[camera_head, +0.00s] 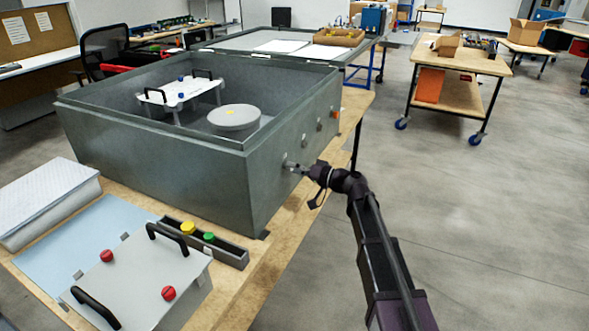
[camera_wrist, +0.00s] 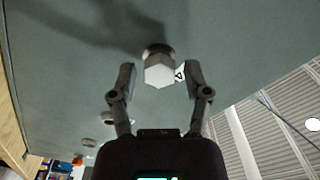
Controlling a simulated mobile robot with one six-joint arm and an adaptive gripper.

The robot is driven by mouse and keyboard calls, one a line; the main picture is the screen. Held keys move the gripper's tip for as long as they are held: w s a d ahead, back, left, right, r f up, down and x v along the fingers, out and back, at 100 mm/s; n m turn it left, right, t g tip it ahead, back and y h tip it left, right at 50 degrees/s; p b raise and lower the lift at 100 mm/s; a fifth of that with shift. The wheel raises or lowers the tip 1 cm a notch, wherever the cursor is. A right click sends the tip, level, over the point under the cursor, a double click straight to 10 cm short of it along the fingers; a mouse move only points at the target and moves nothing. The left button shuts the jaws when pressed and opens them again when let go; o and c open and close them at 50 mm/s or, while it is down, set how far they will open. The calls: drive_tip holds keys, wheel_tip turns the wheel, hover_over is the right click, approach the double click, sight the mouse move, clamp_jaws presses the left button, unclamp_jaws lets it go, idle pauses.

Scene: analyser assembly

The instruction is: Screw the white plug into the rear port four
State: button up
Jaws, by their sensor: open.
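The white plug (camera_wrist: 159,74) has a hexagonal head and sits at a dark round port (camera_wrist: 157,49) in the grey-green side wall of the analyser box (camera_head: 200,165). How deep it is in the port I cannot tell. My gripper (camera_wrist: 158,78) is open, with one finger on each side of the plug and gaps to both. In the head view my gripper (camera_head: 294,167) is at the near part of the box's right wall, and it hides the plug there. Further round fittings (camera_head: 305,141) run along that wall toward the far end.
The open box holds a white plate with handles (camera_head: 185,92) and a round grey lid (camera_head: 234,117). A light panel with black handles and red knobs (camera_head: 140,275) lies in front. A dark tray (camera_head: 203,244) holds yellow and green caps.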

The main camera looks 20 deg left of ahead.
drive_tip(key=shift+n, duration=5.5)
clamp_jaws()
drive_tip(key=shift+m, duration=1.8)
drive_tip(key=shift+m, duration=3)
